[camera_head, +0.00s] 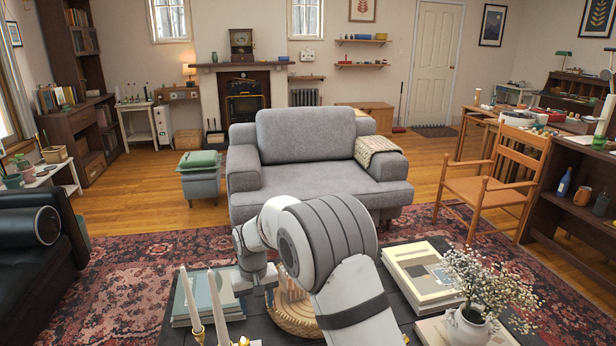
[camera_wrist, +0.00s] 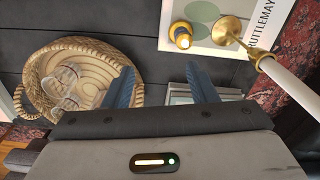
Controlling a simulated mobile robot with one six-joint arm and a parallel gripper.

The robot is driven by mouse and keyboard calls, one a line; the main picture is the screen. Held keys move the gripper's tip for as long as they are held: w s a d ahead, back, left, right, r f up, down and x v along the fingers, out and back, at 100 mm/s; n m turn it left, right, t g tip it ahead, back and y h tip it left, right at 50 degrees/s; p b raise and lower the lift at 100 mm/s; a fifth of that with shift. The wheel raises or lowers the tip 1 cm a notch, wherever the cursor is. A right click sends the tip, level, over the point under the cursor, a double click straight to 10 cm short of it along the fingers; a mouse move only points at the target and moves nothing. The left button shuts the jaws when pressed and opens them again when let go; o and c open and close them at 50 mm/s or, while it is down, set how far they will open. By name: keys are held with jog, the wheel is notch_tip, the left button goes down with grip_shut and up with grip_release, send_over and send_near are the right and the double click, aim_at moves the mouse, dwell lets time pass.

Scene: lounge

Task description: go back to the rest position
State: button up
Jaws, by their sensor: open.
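My gripper (camera_wrist: 162,88) is open in the wrist view, with its two blue-grey fingers apart and nothing between them. It hangs over the dark coffee table (camera_wrist: 160,66). A round woven basket (camera_wrist: 42,60) with a looped handle is left of the fingers, with what look like clear glasses (camera_wrist: 68,88) in it. In the head view my arm bends over the table, and the gripper's fingertips cannot be made out. The basket (camera_head: 297,314) is partly hidden behind my arm there.
White candles (camera_head: 218,308) in brass holders (camera_wrist: 228,30) stand close to my gripper. Stacked books (camera_head: 207,298) lie left and more books (camera_head: 418,268) right. A flower vase (camera_head: 470,328) is at the right. A grey armchair (camera_head: 310,150) stands beyond the table.

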jog(key=s+d+r+m+t+p, duration=0.1)
jog(key=s+d+r+p, duration=0.3)
jog(key=d+r, duration=0.65)
jog(key=s+d+r+m+p, duration=0.1)
jog(key=s+d+r+p, duration=0.1)
jog(key=s+d+r, duration=0.8)
jog(key=s+d+r+m+p, duration=0.1)
jog(key=s+d+r+p, duration=0.1)
jog(key=s+d+r, duration=0.2)
jog(key=s+d+r+m+t+p, duration=0.1)
jog(key=s+d+r+p, duration=0.2)
jog(key=s, duration=0.7)
jog(key=d+r, duration=0.1)
jog(key=d, duration=0.1)
jog(key=shift+d+m, duration=0.4)
jog(key=shift+r, duration=0.1)
